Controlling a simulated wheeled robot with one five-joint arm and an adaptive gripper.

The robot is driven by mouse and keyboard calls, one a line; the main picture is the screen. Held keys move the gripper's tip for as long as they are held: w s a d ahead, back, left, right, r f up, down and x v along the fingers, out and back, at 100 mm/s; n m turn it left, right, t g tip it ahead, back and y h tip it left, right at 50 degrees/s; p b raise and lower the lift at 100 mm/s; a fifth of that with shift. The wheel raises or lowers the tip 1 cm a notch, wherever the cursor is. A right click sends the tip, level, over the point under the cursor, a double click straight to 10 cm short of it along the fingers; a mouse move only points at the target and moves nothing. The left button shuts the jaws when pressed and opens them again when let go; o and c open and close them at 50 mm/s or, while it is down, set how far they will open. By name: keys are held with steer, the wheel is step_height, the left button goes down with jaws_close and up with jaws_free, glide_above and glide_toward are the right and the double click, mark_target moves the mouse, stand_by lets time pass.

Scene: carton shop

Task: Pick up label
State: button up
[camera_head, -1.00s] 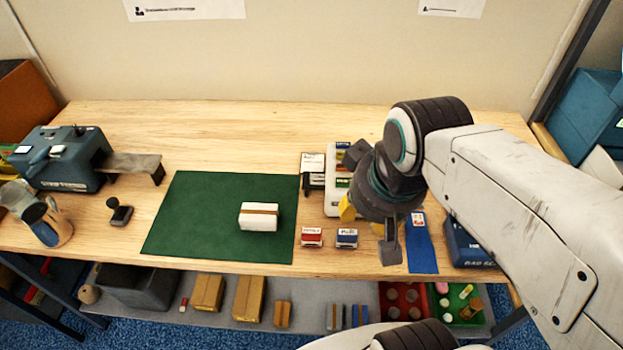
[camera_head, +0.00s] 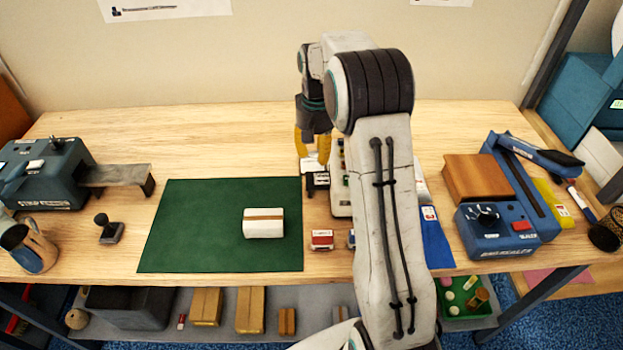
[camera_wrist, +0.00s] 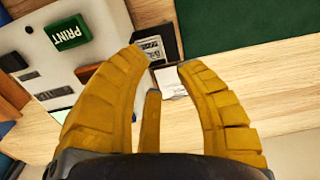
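A small white label (camera_wrist: 170,82) shows between my gripper's (camera_wrist: 163,64) fingertips in the wrist view, at the edge of a black-and-white holder (camera_wrist: 158,42). My gripper has yellow fingers, which are spread apart. I see no firm hold on the label; whether a finger touches it I cannot tell. In the head view my gripper (camera_head: 313,158) points down just above the holder (camera_head: 317,182), behind the right edge of the green mat. A pale device with a green PRINT button (camera_wrist: 67,32) stands beside the holder; my arm hides most of it in the head view.
A white carton with a brown band (camera_head: 264,223) lies on the green mat (camera_head: 200,215). A red stamp box (camera_head: 321,240) stands in front of the holder. A blue sealer (camera_head: 497,232) and a brown box (camera_head: 476,178) are at the right. The table's back left is clear.

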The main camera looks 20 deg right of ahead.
mark_target(314, 179)
steer(key=shift+w+d+f, duration=0.1)
steer(key=shift+w+f, duration=0.45)
steer(key=shift+f, duration=0.7)
steer(key=shift+f+p, duration=0.8)
steer(key=shift+f, duration=2.55)
jaws_close()
